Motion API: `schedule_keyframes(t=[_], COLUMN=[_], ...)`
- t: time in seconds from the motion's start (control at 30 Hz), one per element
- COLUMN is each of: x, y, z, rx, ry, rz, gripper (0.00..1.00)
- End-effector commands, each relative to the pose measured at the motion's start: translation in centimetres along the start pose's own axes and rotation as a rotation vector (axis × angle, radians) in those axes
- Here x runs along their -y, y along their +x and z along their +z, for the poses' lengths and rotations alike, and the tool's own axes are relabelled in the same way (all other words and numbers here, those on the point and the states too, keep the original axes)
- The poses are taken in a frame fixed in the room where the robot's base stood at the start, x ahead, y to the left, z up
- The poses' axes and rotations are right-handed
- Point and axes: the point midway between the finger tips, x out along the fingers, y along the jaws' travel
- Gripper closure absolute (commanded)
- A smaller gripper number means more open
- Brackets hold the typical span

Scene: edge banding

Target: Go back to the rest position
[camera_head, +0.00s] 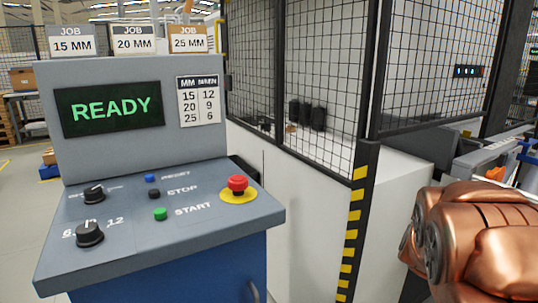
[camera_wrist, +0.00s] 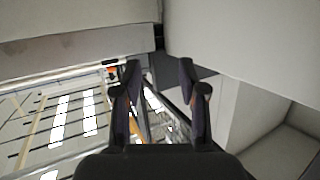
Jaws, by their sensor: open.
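My gripper (camera_wrist: 162,85) shows in the wrist view with its two dark fingers apart and nothing between them. It points toward pale grey panels and a structure with bright strips. In the head view my copper-coloured arm fills the lower right corner, and the gripper itself is out of that view. The control panel (camera_head: 250,212) stands on the left with its screen (camera_head: 110,105) reading READY. My arm is to the right of the panel and apart from it.
A red emergency button (camera_head: 237,184), a green start button (camera_head: 160,214) and two black knobs are on the panel. A mesh guard fence (camera_head: 320,60) with a yellow-striped post (camera_head: 354,215) stands between panel and arm. Pale panels (camera_wrist: 250,40) lie close in the wrist view. Open floor shows at far left.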

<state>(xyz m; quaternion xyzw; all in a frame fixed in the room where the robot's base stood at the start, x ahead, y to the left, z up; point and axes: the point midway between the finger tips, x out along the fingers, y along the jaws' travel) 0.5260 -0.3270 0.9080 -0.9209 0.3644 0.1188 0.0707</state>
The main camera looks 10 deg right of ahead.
Motion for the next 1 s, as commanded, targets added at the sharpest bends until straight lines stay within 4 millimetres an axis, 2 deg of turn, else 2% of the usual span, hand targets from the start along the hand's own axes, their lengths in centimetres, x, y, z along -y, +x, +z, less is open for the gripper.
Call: schedule_keyframes(t=[0.03,0.2,0.37,0.5,0.6,0.73,0.9,1.0], x=[1.8,6.5,9.6,10.9,11.0,10.1,7.5,5.8], y=[-1.0,-5.1,-10.2,-15.6,-19.6,-25.1,-31.7,-34.7], z=[1.4,6.8,11.7,15.7,18.1,20.8,23.3,24.1], rx=[0.063,0.289,0.501,0.687,0.814,0.976,1.171,1.261], ry=[-0.008,-0.054,-0.123,-0.2,-0.266,-0.364,-0.5,-0.569], rz=[-0.043,-0.167,-0.266,-0.336,-0.374,-0.409,-0.427,-0.424], gripper=[0.58,0.58,0.58,0.58,0.58,0.58,0.58,0.58])
